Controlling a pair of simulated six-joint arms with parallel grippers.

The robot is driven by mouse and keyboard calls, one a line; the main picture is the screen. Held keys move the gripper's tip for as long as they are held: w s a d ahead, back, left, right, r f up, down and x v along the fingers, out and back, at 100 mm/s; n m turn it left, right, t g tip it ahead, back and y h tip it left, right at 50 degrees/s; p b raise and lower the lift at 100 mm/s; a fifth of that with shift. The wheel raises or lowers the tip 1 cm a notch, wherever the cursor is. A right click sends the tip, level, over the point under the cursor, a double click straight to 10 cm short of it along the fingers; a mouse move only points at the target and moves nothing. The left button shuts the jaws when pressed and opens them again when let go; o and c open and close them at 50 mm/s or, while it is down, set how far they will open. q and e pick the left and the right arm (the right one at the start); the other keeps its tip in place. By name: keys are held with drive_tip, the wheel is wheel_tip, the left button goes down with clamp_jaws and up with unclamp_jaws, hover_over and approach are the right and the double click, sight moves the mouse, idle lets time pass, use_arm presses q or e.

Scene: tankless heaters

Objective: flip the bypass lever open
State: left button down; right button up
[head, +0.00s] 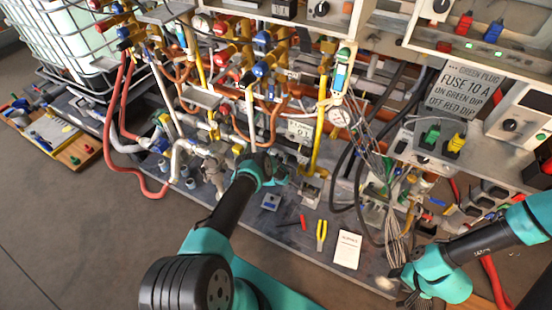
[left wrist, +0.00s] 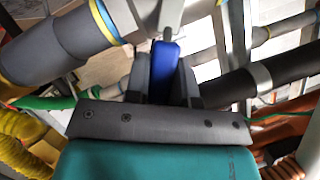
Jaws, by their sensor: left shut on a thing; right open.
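In the left wrist view, my left gripper (left wrist: 164,92) is shut on a blue lever (left wrist: 165,62), which stands between its two dark fingers. The blue lever meets a grey metal part at its top. Whether it is the bypass lever is not readable from a label. In the head view, my left arm reaches up into the pipework, and its fingers and the lever are hidden behind its wrist. My right gripper (head: 398,281) is open at the lower right, near the board's front edge and beside hanging wires, apart from the pipework.
Grey pipes (left wrist: 85,40) crowd around my left gripper. A red hose (head: 118,150) loops at the left. Pliers (head: 321,234) and a white card (head: 347,249) lie on the board. A fuse sign (head: 462,90) stands at the right. Open floor (head: 70,230) lies lower left.

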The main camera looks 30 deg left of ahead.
use_arm(q)
drive_tip(key=shift+d+f+m+y, duration=0.15)
drive_tip(key=shift+d+m+y, duration=0.1)
drive_tip(key=shift+m+y, duration=0.05)
drive_tip(key=c, duration=1)
unclamp_jaws()
drive_tip(key=shift+o, duration=0.2)
drive_tip(key=v, duration=1.7)
drive_tip(key=shift+s, duration=0.2)
